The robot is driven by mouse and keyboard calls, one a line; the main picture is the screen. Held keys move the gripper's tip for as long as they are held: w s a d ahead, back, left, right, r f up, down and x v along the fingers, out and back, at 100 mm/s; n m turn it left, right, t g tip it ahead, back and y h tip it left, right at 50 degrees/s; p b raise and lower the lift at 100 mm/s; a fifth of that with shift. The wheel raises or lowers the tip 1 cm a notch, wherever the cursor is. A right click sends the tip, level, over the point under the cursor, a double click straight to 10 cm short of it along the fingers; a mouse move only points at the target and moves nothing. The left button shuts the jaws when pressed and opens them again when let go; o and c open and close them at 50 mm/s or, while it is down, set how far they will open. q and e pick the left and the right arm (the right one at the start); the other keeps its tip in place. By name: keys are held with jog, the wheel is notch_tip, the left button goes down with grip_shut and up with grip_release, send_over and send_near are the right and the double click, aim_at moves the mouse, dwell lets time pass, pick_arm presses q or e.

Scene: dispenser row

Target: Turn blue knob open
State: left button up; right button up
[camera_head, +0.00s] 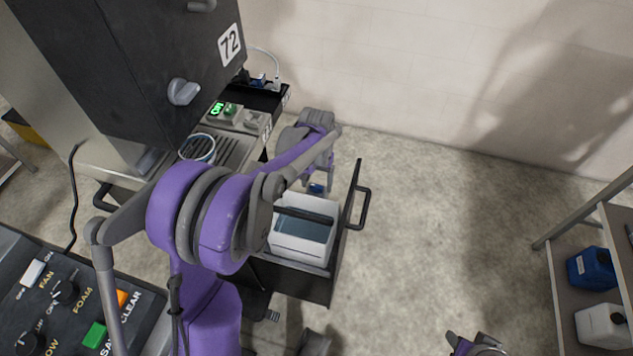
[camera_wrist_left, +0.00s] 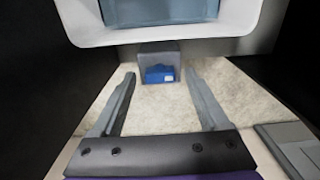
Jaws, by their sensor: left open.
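A small blue part, apparently the blue knob (camera_head: 316,188), shows low beside the open drawer in the head view, just below my left gripper (camera_head: 319,168). In the left wrist view the blue knob (camera_wrist_left: 159,74) sits at a small grey housing (camera_wrist_left: 146,55), under a white container. My left gripper (camera_wrist_left: 160,95) is open and empty. Its two fingers point toward the knob, one to each side in the picture; I see no contact. My right gripper (camera_head: 473,347) is cut off at the bottom edge of the head view, and its jaws cannot be read.
A white container (camera_head: 300,252) with bluish contents stands in a dark open drawer (camera_head: 343,240) with a handle. A dark dispenser marked 72 (camera_head: 150,60) stands at the left. A shelf (camera_head: 583,262) with jugs is at the far right. The floor between is clear.

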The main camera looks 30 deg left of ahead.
aim_at(317, 186)
pick_arm(q)
notch_tip(317, 186, up, 11)
jog(key=p, duration=0.1)
jog(key=shift+f, duration=0.15)
dwell(0.5)
